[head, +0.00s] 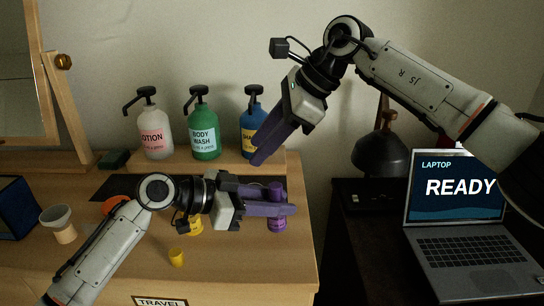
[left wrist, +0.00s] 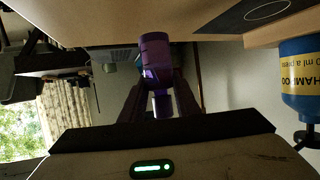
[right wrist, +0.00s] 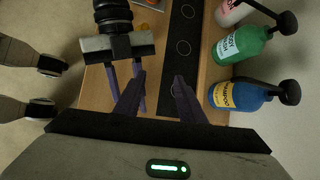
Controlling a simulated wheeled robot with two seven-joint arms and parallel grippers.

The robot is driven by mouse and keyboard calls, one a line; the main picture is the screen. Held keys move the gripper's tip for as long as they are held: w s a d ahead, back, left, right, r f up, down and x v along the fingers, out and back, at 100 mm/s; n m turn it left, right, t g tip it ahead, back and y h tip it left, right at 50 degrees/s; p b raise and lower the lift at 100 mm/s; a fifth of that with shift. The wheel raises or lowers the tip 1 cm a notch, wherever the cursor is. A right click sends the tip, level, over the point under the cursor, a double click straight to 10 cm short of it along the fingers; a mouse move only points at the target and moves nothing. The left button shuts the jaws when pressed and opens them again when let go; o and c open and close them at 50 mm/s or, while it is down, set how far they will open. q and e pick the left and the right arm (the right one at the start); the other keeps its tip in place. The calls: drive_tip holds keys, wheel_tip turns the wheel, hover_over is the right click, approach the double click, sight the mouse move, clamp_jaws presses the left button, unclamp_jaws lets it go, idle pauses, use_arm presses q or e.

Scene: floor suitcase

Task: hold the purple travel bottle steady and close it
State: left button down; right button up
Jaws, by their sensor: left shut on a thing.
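The purple travel bottle (head: 277,224) stands upright near the right front part of the wooden counter. My left gripper (head: 284,209) is shut around it from the left; in the left wrist view the bottle (left wrist: 155,58) appears upside down between the fingers. A narrower purple piece (left wrist: 162,104) shows at its top end; I cannot tell whether this is a bare neck or a cap. My right gripper (head: 257,161) hangs above and behind the bottle, tilted down to the left. In the right wrist view its fingers (right wrist: 157,92) are apart with nothing between them.
Lotion (head: 154,132), body wash (head: 204,135) and shampoo (head: 250,125) pump bottles stand on a raised wooden shelf behind. A yellow bottle (head: 196,227) and small yellow piece (head: 177,257) are left of the purple bottle. A laptop (head: 460,205) reading READY sits on the right.

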sight(271, 185)
use_arm(q)
drive_tip(key=shift+w+a+f, duration=0.1)
drive_tip(key=shift+a+f, duration=0.05)
drive_tip(key=shift+f, duration=0.05)
use_arm(e)
drive_tip(key=s+n+h, duration=0.1)
drive_tip(key=n+h, duration=0.1)
drive_tip(key=n, duration=0.5)
drive_tip(key=s+d+n+g+h, duration=0.1)
drive_tip(key=n+h, duration=0.1)
drive_tip(key=n, duration=0.5)
drive_tip(key=s+n+g+h, duration=0.1)
drive_tip(key=n+h, duration=0.2)
drive_tip(key=n, duration=0.4)
drive_tip(key=shift+d+f+n, duration=0.3)
drive_tip(key=shift+d+f, duration=0.05)
drive_tip(key=shift+f, duration=0.05)
drive_tip(key=shift+f, duration=4)
